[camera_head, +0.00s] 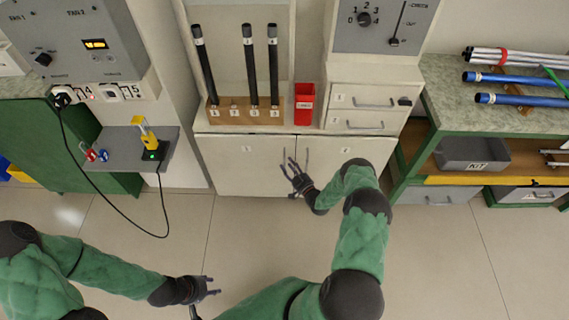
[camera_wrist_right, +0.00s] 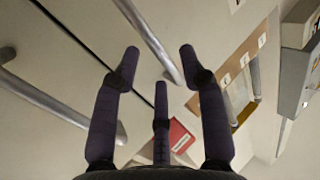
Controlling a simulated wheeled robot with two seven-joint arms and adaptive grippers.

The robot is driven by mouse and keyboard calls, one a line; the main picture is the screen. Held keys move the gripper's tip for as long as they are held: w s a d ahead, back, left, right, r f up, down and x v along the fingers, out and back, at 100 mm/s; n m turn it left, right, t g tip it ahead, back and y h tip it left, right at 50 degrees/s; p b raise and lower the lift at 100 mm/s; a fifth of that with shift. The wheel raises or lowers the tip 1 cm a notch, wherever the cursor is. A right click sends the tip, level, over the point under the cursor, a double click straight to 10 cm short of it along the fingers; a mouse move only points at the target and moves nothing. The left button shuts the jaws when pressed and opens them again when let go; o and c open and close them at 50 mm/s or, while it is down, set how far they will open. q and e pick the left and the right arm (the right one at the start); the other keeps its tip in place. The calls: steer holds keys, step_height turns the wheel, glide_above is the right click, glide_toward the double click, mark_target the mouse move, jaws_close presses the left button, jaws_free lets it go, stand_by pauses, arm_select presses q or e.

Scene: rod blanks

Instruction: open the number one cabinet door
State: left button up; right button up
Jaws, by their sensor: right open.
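The number one cabinet door (camera_head: 235,170) is the left of two pale doors low in the middle of the head view, and it looks shut. Its upright bar handle (camera_head: 285,160) stands near the seam, and the handle (camera_wrist_right: 148,38) also shows in the right wrist view. My right gripper (camera_head: 294,170) is open in front of the doors at the handles. In its wrist view, the fingers (camera_wrist_right: 158,62) are spread around the line of that handle; contact cannot be told. My left gripper (camera_head: 213,286) is open and empty, low over the floor.
The second door (camera_head: 345,170) has its own handle (camera_head: 307,158) close to the first. Above are a rod rack (camera_head: 245,112), a red bin (camera_head: 304,103) and drawers (camera_head: 365,103). A green bench (camera_head: 440,95) stands right. A grey shelf (camera_head: 120,150) with a cable is left. The floor ahead is clear.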

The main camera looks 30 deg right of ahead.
steer(key=shift+w+b, duration=0.4)
steer(key=shift+w, duration=1.25)
steer(key=shift+a, duration=0.1)
jaws_close()
